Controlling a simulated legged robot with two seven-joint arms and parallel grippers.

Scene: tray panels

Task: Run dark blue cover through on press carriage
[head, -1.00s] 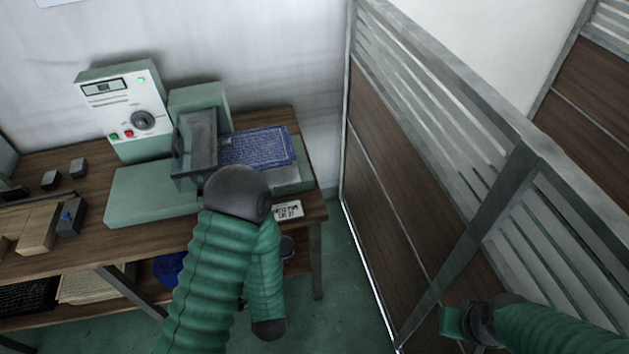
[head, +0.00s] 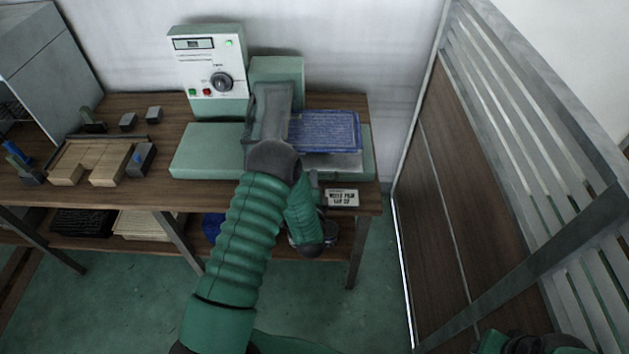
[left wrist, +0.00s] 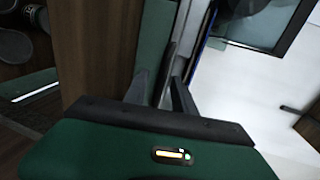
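The dark blue cover (head: 325,130), with pale lettering, lies flat on the grey press carriage (head: 345,160) on the right of the green press base (head: 205,150). The grey press head (head: 268,105) stands just left of the cover. My left gripper (head: 314,184) is low at the front edge of the carriage, largely hidden by my arm. In the left wrist view its two dark fingers (left wrist: 160,90) stand apart, close to the green base and a grey strip. I cannot tell whether they touch it. My right gripper (head: 492,343) is cut off at the bottom edge.
A control box (head: 207,70) with a dial and green light stands behind the press. A sign (head: 342,197) is on the table's front edge. Wooden blocks (head: 95,160) lie on the left. A slatted partition (head: 500,170) closes the right side.

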